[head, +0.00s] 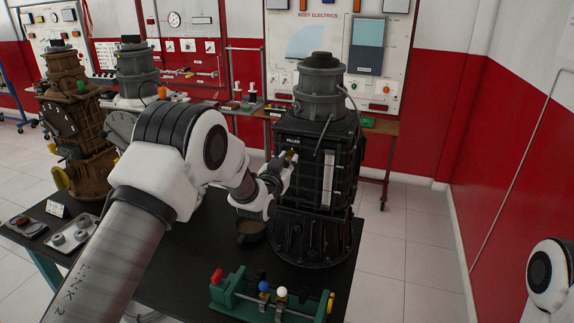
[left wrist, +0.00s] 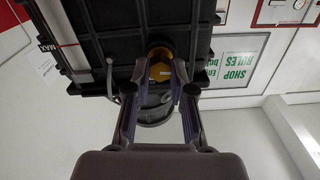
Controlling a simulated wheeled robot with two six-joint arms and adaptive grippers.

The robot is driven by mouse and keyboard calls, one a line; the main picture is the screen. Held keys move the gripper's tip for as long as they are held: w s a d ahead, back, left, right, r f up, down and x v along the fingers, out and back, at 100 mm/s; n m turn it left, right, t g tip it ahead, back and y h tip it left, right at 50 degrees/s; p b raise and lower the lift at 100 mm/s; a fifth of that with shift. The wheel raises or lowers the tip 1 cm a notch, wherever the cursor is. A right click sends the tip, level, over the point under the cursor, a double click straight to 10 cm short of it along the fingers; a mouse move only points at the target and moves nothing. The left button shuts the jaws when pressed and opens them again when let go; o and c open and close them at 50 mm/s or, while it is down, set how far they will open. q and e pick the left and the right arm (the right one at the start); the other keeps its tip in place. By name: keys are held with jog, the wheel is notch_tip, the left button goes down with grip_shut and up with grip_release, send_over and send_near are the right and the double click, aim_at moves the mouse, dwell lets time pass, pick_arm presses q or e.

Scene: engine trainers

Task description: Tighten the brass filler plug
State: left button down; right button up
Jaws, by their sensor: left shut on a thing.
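The brass filler plug (left wrist: 161,71) sits in the wall of the black gearbox (left wrist: 120,25), which shows upside down in the left wrist view. My left gripper (left wrist: 158,77) has its two fingertips on either side of the plug and is shut on it. In the head view the black gearbox (head: 312,195) stands upright on the dark table, and my left gripper (head: 288,162) reaches its left face just below a small white label. The plug is mostly hidden by the fingers there. My right gripper is out of view.
A green fixture with coloured knobs (head: 268,295) stands at the table's front. A dark bowl (head: 250,231) is beside the gearbox base. A brown gearbox (head: 72,125) and a grey one (head: 137,72) stand to the left, with trays (head: 72,234) near them.

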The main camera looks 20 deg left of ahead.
pick_arm(q)
jog(key=m+b, duration=0.7)
jog(key=b, duration=0.1)
jog(key=shift+f+m, duration=0.35)
jog(key=shift+m, duration=0.05)
jog(key=m+b, duration=0.4)
jog(key=shift+d, duration=0.1)
jog(key=m+b, duration=0.1)
jog(key=m, duration=0.1)
jog(key=m+b, duration=0.1)
jog(key=m, duration=0.1)
jog(key=shift+r+m+b, duration=0.2)
jog(key=shift+m+b, duration=0.1)
jog(key=c, duration=1)
grip_release()
jog(key=s, duration=1.2)
jog(key=shift+a, duration=0.25)
